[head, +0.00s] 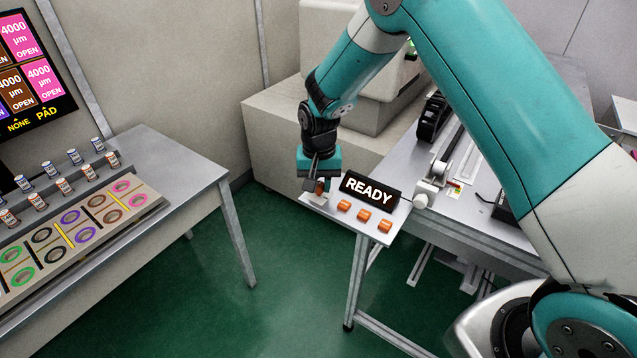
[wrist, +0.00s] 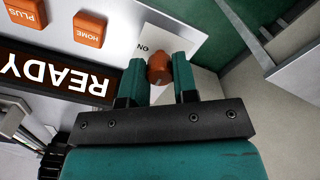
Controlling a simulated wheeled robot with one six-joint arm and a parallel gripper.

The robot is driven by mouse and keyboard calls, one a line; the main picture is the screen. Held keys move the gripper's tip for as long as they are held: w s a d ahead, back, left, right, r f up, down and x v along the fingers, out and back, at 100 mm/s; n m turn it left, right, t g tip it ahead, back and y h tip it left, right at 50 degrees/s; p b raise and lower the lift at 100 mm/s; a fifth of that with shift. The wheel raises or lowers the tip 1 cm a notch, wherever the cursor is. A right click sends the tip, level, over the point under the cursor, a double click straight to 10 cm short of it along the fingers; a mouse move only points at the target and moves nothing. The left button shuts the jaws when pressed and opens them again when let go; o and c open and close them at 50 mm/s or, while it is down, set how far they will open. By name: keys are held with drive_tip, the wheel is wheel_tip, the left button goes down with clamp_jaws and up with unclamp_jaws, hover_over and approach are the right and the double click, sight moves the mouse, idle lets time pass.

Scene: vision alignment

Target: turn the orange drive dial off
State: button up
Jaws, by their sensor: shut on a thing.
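The orange drive dial (wrist: 159,69) sits on a white panel, and part of an "ON" label shows beside it in the wrist view. My gripper (wrist: 160,82) is shut on the dial, with one teal finger on each side of it. In the head view the dial (head: 320,188) shows small and partly covered below my gripper (head: 318,186), at the left end of the panel (head: 385,240). A pale line marks the dial's face, but its exact setting is hard to read.
A black "READY" display (head: 370,191) stands behind several orange buttons (head: 364,215) on the same panel. The buttons include HOME (wrist: 89,29) and PLUS (wrist: 27,12). A table (head: 190,165) with a rack of cans and coloured rings is at the left. Green floor lies between the tables.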

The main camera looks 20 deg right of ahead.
sight(320, 184)
drive_tip(key=shift+n, duration=0.3)
drive_tip(key=n+b, duration=0.1)
drive_tip(key=n, duration=0.2)
drive_tip(key=shift+n+b, duration=0.35)
drive_tip(key=shift+n, duration=0.05)
drive_tip(key=n+b, duration=0.1)
drive_tip(key=n, duration=0.3)
drive_tip(key=n+b, duration=0.1)
drive_tip(key=n, duration=0.4)
drive_tip(key=shift+d, duration=0.1)
drive_tip(key=n, duration=0.4)
drive_tip(key=shift+b, duration=0.3)
drive_tip(key=shift+n, duration=0.3)
drive_tip(key=o, duration=0.9)
drive_tip(key=shift+o, duration=0.2)
wheel_tip(320, 184, up, 18)
drive_tip(key=b, duration=0.3)
drive_tip(key=shift+f, duration=0.25)
